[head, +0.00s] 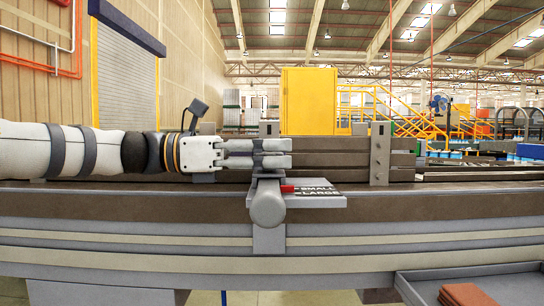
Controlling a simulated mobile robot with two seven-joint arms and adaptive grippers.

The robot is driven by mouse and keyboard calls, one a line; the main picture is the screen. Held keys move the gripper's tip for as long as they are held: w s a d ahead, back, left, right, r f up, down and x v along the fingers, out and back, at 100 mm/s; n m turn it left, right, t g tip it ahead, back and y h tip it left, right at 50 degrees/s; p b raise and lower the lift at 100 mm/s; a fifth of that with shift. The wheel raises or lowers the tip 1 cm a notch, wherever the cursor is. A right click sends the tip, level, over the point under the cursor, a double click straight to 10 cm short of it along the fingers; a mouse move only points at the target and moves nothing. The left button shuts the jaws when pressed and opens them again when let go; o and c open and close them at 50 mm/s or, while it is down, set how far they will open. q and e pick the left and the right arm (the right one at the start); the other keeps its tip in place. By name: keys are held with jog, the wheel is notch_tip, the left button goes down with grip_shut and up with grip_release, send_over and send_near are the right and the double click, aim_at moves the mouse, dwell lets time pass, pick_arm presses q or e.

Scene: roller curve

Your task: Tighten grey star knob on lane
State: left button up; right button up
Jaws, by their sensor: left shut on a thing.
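My left gripper (275,153) reaches in from the left with its fingers level, one above the other, pointing right. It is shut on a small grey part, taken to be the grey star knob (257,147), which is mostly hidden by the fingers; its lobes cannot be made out. This spot is above a grey bracket with a rounded end (268,204) on the front of the lane (120,205). A red pointer (287,189) beside the bracket lies by the SMALL line of a grey plate marked SMALL and LARGE (325,198). My right gripper is not in view.
Dark guide rails (335,160) run behind the gripper, with an upright grey bracket (380,153) to the right. A yellow cabinet (309,100) stands behind.

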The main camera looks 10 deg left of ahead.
pick_arm(q)
jog(key=shift+r+m+g, duration=0.25)
jog(key=shift+m+g, duration=0.35)
jog(key=shift+g, duration=0.3)
jog(key=shift+r+h, duration=0.1)
jog(key=shift+h, duration=0.2)
jog(key=o, duration=1.2)
jog(key=shift+d+b, duration=0.1)
jog(key=shift+b, duration=0.2)
jog(key=shift+a+f, duration=0.2)
jog(key=shift+a, duration=0.05)
jog(key=s+a, duration=0.2)
jog(key=a, duration=0.9)
jog(key=shift+s+a, duration=0.15)
jog(key=shift+a, duration=0.05)
